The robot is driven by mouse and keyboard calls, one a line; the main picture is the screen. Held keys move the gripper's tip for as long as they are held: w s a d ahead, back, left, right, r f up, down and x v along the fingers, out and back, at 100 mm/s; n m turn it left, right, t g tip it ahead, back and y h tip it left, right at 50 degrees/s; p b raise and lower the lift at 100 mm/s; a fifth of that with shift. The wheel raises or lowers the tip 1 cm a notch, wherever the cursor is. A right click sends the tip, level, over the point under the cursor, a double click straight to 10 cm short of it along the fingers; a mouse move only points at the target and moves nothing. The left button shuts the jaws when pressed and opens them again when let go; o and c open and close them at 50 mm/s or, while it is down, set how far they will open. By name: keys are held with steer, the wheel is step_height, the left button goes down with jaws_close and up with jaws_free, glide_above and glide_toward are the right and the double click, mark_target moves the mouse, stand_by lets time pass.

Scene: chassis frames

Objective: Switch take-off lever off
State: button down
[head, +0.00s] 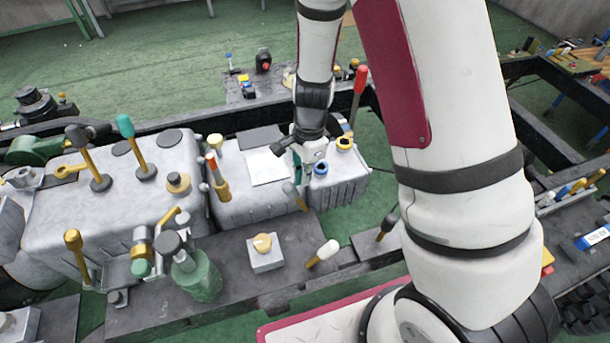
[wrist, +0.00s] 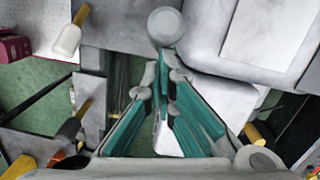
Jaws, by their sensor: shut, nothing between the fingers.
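Several levers stand on the machine, and no readable label shows which is the take-off lever. Nearest my gripper (head: 306,172) is a short lever with a grey knob (head: 289,188) and a yellow stem, leaning at the front of the right casing. In the wrist view a round grey knob (wrist: 165,25), apparently this lever's, lies just beyond the fingertips. My gripper (wrist: 163,72) is shut and empty, its teal-lined fingers converging below the knob. I cannot tell whether they touch it. The lever's stem is mostly hidden in the wrist view.
A white-tipped lever (head: 328,250) and a dark-tipped lever (head: 388,224) stand in front. A red-tipped lever (head: 359,82) rises behind. Teal-tipped (head: 126,127) and black-tipped (head: 77,137) levers stand on the left casing (head: 80,215). A green bottle-shaped part (head: 196,278) stands front left.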

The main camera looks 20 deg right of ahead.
step_height(320, 180, up, 11)
steer(key=w+d, duration=0.1)
steer(key=d, duration=0.1)
steer(key=shift+d, duration=0.3)
steer(key=shift+w, duration=0.1)
